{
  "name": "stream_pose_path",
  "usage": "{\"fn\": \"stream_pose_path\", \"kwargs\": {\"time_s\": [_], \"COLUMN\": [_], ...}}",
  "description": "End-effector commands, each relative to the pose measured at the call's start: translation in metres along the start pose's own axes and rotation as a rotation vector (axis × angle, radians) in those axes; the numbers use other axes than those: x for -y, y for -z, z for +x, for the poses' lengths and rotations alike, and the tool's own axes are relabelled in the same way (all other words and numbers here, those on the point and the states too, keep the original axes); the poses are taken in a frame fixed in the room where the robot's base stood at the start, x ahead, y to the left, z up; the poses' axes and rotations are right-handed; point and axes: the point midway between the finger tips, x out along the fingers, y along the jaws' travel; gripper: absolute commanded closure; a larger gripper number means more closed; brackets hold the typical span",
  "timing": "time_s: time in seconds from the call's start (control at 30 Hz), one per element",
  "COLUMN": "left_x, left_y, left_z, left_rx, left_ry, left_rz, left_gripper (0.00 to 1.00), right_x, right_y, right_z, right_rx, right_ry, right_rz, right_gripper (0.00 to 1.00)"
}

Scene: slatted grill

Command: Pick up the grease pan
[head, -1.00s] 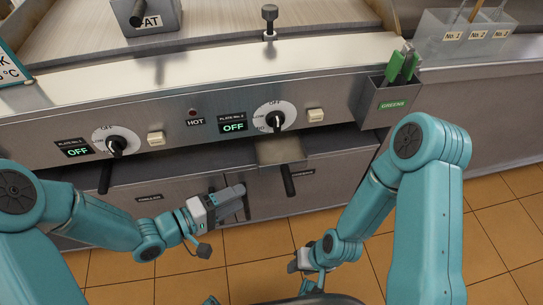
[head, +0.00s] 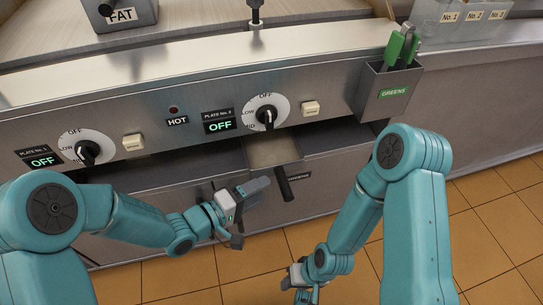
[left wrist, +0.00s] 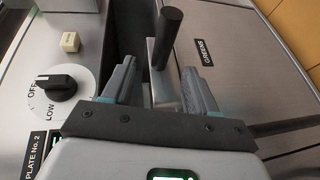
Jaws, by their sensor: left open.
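The grease pan (head: 274,151) is a shallow metal tray in the slot under the PLATE No. 2 dial. Its dark handle (head: 284,184) sticks out towards me. My left gripper (head: 256,189) is open, just left of the handle in the head view, and looks apart from it. In the left wrist view the open left fingers (left wrist: 158,88) stand either side of the pan's metal front (left wrist: 160,70), with the black handle (left wrist: 167,36) beyond their tips. My right gripper (head: 298,284) hangs low, away from the pan; its jaws are too small to judge.
The control panel with its dials (head: 267,117) overhangs the slot. A GREENS holder (head: 390,92) with green-handled tools hangs at the right. A FAT box (head: 124,14) stands on the grill top. The tiled floor (head: 490,220) at the right is clear.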

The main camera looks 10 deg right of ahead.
Motion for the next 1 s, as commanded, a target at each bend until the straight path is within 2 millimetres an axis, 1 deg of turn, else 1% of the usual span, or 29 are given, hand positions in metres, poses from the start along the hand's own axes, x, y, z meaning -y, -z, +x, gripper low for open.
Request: {"fn": "stream_pose_path", "kwargs": {"time_s": [0.03, 0.17, 0.33, 0.4, 0.47, 0.57, 0.73, 0.77, 0.8, 0.87, 0.9, 0.93, 1.0], "left_x": [0.001, 0.002, 0.007, 0.006, 0.005, 0.004, 0.004, 0.004, 0.004, 0.004, 0.004, 0.004, 0.004], "left_y": [0.0, 0.001, 0.001, 0.001, 0.001, 0.001, 0.001, 0.001, 0.001, 0.001, 0.001, 0.001, 0.001], "left_z": [0.005, 0.013, 0.04, 0.05, 0.056, 0.061, 0.061, 0.061, 0.06, 0.06, 0.06, 0.06, 0.06], "left_rx": [0.002, 0.001, 0.002, 0.002, 0.0, 0.0, 0.0, 0.0, -0.001, -0.001, -0.001, -0.001, -0.001], "left_ry": [-0.001, 0.0, -0.001, 0.0, 0.0, 0.0, 0.001, 0.001, 0.001, 0.001, 0.001, 0.001, 0.001], "left_rz": [0.001, 0.0, 0.001, 0.001, 0.001, -0.001, -0.002, -0.002, -0.002, -0.001, -0.001, -0.001, -0.001], "left_gripper": [0.42, 0.42, 0.42, 0.42, 0.42, 0.42, 0.42, 0.45, 0.58, 0.78, 0.91, 1.0, 1.0], "right_x": [-0.001, -0.001, -0.005, -0.006, -0.006, -0.006, -0.006, -0.006, -0.006, -0.006, -0.006, -0.006, -0.006], "right_y": [0.0, 0.0, 0.0, 0.0, 0.0, 0.0, 0.0, 0.0, 0.0, 0.0, 0.0, 0.0, 0.0], "right_z": [0.002, 0.004, 0.015, 0.016, 0.017, 0.017, 0.017, 0.017, 0.017, 0.017, 0.017, 0.017, 0.017], "right_rx": [0.0, 0.0, 0.0, 0.0, 0.0, 0.0, 0.0, 0.0, 0.0, 0.0, 0.0, 0.0, 0.0], "right_ry": [0.0, 0.0, 0.0, 0.0, 0.0, 0.0, 0.0, 0.0, 0.0, 0.0, 0.0, 0.0, 0.0], "right_rz": [0.0, 0.0, 0.0, 0.0, 0.0, 0.0, 0.0, 0.0, 0.0, 0.0, 0.0, 0.0, 0.0], "right_gripper": [0.57, 0.57, 0.57, 0.57, 0.57, 0.57, 0.57, 0.57, 0.57, 0.57, 0.57, 0.57, 0.57]}}
